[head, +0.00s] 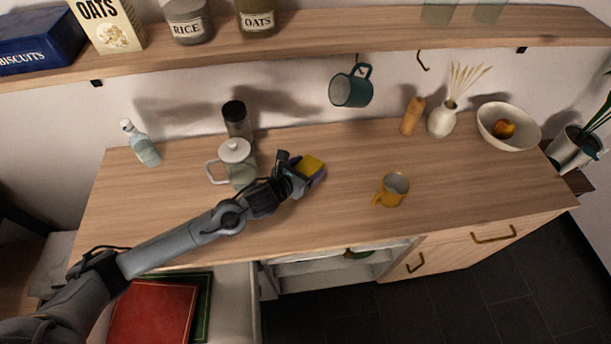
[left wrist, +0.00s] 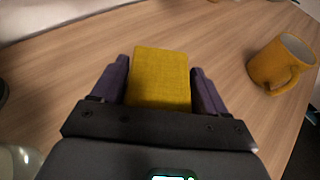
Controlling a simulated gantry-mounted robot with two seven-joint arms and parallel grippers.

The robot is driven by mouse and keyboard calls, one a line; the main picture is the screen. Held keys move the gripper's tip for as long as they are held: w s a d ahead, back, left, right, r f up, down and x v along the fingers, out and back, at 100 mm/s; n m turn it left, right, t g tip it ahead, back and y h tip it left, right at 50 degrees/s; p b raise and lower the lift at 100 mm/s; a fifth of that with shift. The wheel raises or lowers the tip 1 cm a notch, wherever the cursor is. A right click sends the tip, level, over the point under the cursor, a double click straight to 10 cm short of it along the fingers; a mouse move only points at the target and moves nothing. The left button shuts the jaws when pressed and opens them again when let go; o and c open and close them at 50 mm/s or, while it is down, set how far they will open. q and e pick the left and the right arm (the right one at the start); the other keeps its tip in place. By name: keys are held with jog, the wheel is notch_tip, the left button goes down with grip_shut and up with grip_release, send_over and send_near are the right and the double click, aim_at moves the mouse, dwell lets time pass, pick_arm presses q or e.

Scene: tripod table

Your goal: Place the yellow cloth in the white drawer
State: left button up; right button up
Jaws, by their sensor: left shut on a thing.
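The yellow cloth (head: 311,165) is a small folded block above or on the middle of the wooden counter. In the left wrist view the cloth (left wrist: 160,78) sits between the two purple fingers of my left gripper (left wrist: 160,85). My left gripper (head: 308,173) is shut on the cloth in the head view too. I cannot tell whether the cloth still touches the counter. The white drawer (head: 235,300) stands open at the lower left, with a red book and a green one in it. My left arm crosses above it. My right gripper is not in view.
An orange mug (head: 393,190) stands right of the gripper; a white-lidded jug (head: 237,160) stands close on its left. A dark-lidded jar (head: 237,120) and a bottle (head: 141,143) are behind. A teal mug (head: 351,88) hangs under the shelf. The counter's front middle is clear.

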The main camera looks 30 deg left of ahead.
pick_arm(q)
jog(key=shift+a+f, duration=0.25)
jog(key=shift+f+b, duration=0.35)
jog(key=shift+f, duration=1.55)
jog(key=shift+f, duration=0.15)
jog(key=o, duration=1)
jog(key=shift+o, duration=0.2)
jog(key=shift+r, duration=0.2)
jog(key=p+v, duration=0.1)
jog(key=v, duration=1.1)
jog(key=shift+w, duration=0.1)
